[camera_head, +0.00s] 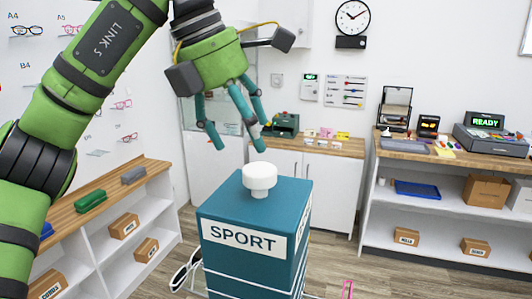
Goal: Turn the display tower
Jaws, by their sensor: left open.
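The display tower (240,262) is a teal box standing upright in the lower middle, with a white SPORT label on its front and another label on its right side. A white round knob (259,177) sits on top of it. My left gripper (240,143) is open and empty above the knob, its teal fingers pointing down. The fingertips look apart from the knob. Dark-and-white glasses (184,272) show at the tower's left side, and part of a pink frame (347,290) shows at its right. The tower's lower part is cut off by the picture edge. My right gripper is not in view.
A wood-topped shelf (147,176) with glasses cases and cartons runs along the left. A white cabinet (330,180) stands behind the tower. A shelf unit (440,232) with a till (492,135) stands at right. Wooden floor (335,255) is clear between tower and shelf.

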